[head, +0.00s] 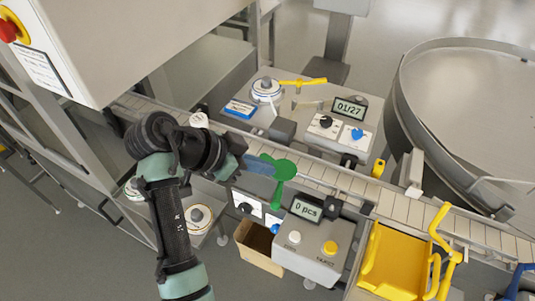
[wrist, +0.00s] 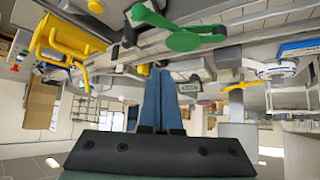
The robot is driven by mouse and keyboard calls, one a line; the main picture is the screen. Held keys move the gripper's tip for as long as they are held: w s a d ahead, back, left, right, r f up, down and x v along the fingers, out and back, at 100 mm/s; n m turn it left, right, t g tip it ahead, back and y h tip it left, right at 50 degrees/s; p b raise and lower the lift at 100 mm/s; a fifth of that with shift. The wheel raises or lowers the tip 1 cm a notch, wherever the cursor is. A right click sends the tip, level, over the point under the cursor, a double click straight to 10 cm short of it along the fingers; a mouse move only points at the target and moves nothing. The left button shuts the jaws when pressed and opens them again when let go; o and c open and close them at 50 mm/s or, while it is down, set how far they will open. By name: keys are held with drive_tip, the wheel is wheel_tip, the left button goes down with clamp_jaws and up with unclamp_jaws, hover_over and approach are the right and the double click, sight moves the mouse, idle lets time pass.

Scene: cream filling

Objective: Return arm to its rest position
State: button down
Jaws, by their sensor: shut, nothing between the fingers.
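My arm (head: 165,215) reaches up from the bottom of the head view and bends to the right over the machine. My gripper (head: 268,168) is at the green lever (head: 283,172), overlapping its left side in the head view; I cannot tell if they touch. In the wrist view my gripper (wrist: 158,72) shows two blue fingers pressed together, with nothing between them. The green lever (wrist: 183,41) appears above and beyond the fingertips there, apart from them in the picture.
A conveyor (head: 410,212) runs diagonally behind the lever. A control box (head: 310,250) reading "0 pcs", a cardboard box (head: 258,254) and a yellow chute (head: 395,265) stand in front. A large cabinet (head: 140,35) overhangs the upper left. Open floor (head: 60,235) lies left of my arm.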

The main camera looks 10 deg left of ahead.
drive_tip(key=w+d+r+n+t+y, duration=0.15)
drive_tip(key=r+t, duration=0.25)
drive_tip(key=r, duration=0.4)
drive_tip(key=w+d+r+n+t+y, duration=0.1)
drive_tip(key=w+r+n+t+y, duration=0.15)
drive_tip(key=r, duration=0.55)
drive_tip(key=w+d+r+n+t+y, duration=0.1)
drive_tip(key=w+d+r+t, duration=0.2)
drive_tip(key=r, duration=0.5)
drive_tip(key=s+d+r+n+t+y, duration=0.1)
drive_tip(key=s+d+r+n+t, duration=0.1)
drive_tip(key=s+r+t, duration=0.4)
drive_tip(key=s+d+r+n+t+y, duration=0.1)
drive_tip(key=s+r+n+t, duration=0.2)
drive_tip(key=s+r, duration=0.9)
wheel_tip(320, 180, up, 6)
drive_tip(key=t, duration=0.3)
drive_tip(key=shift+d+f, duration=0.15)
drive_tip(key=shift+d, duration=0.25)
